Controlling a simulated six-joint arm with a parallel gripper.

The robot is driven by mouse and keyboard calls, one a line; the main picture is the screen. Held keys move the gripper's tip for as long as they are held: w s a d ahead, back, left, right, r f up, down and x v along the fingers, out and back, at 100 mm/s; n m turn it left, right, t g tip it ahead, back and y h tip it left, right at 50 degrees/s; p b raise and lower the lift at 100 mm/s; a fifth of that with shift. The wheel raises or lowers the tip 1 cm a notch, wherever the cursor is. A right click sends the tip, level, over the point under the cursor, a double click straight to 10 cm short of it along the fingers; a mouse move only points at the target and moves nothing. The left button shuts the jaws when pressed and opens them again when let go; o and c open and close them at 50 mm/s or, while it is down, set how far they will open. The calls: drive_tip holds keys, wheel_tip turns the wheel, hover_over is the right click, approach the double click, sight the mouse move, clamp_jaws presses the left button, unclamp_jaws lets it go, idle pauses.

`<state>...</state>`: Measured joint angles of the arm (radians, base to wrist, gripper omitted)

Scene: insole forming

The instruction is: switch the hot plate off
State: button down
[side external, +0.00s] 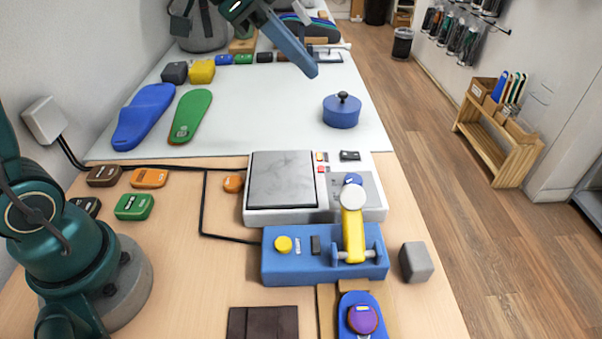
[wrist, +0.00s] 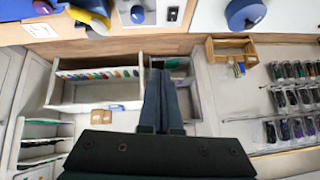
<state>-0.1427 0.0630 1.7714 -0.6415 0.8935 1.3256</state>
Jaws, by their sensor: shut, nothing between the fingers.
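The hot plate (side external: 262,216) is a white box with a grey heating surface on its left. On its right side are small red and yellow controls (side external: 320,162), a dark rocker-like piece (side external: 350,156) and a blue knob (side external: 352,180). A white ball on a yellow lever stands in front of the knob and partly overlaps it. Part of the hot plate, with the blue knob (wrist: 138,14) and dark piece (wrist: 172,14), shows at the wrist view's top edge. My gripper (side external: 312,72) is shut and empty, high above the mat, well behind the hot plate. Whether the plate is on cannot be told.
A blue press (side external: 290,262) with the upright yellow lever (side external: 353,235) stands directly in front of the hot plate. A blue round pot (side external: 341,112) stands behind it. Blue and green insoles (side external: 190,115) lie left on the pale mat. A grey cube (side external: 416,262) sits right.

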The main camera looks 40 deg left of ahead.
drive_tip(key=w+a+f+n+g, duration=0.1)
drive_tip(key=w+a+f, duration=0.1)
drive_tip(key=w+f, duration=0.2)
drive_tip(key=shift+w+a+f, duration=0.2)
drive_tip(key=shift+w+f, duration=0.05)
drive_tip(key=shift+f, duration=0.5)
hover_over(351, 154)
drive_tip(key=s+a, duration=0.2)
drive_tip(key=f, duration=0.7)
drive_tip(key=shift+w+d+f, duration=0.2)
drive_tip(key=shift+d+f, duration=0.05)
drive_tip(key=shift+f, duration=0.1)
wheel_tip(351, 154, down, 2)
drive_tip(key=shift+f, duration=0.2)
drive_tip(key=shift+a+f, duration=0.15)
drive_tip(key=shift+f, duration=0.75)
drive_tip(key=shift+s, duration=0.1)
